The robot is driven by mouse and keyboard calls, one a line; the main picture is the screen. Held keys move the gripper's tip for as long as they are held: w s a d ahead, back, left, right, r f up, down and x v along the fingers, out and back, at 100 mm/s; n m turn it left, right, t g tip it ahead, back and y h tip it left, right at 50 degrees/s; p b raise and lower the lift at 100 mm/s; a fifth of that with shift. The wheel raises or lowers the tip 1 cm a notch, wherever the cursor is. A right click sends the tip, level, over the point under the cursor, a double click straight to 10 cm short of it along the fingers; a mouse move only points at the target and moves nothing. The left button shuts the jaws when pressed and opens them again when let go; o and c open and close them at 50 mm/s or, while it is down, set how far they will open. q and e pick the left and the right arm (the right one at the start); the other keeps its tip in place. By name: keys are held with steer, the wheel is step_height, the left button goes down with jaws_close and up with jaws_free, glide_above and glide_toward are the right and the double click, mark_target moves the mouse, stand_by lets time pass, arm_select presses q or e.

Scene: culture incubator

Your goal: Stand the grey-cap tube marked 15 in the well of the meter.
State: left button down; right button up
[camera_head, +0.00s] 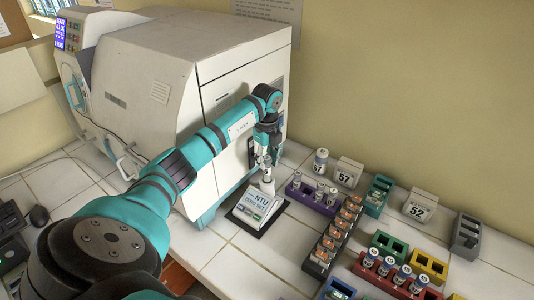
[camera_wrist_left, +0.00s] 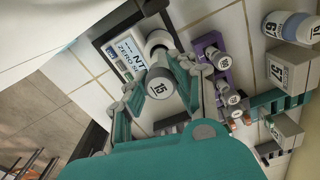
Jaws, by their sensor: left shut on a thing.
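The meter (camera_head: 258,209) is a small unit on a dark base, with an NTU display. Its white round well (camera_head: 267,186) stands at the back. In the left wrist view the meter (camera_wrist_left: 121,52) and well (camera_wrist_left: 158,40) lie just beyond the tube. My left gripper (camera_head: 264,158) is shut on the tube with the grey cap marked 15 (camera_wrist_left: 160,86), held upright close above the well. The fingers (camera_wrist_left: 162,90) flank the tube. I cannot tell whether its lower end enters the well. My right gripper is out of view.
The large incubator (camera_head: 150,85) stands behind and left of the meter. A purple rack (camera_head: 310,200) with tubes and an orange-and-black rack (camera_head: 333,238) are close on the right. Farther right are number blocks and coloured racks. Bare tiles (camera_head: 235,262) lie in front of the meter.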

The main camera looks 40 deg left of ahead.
mark_target(267, 174)
arm_select(q)
steer(key=shift+f+b, duration=1.85)
steer(key=shift+f, duration=1.4)
steer(key=c, duration=1)
jaws_free()
steer(key=shift+r, duration=0.1)
step_height(267, 174, up, 12)
steer(key=shift+f, duration=0.1)
steer(key=shift+f, duration=0.1)
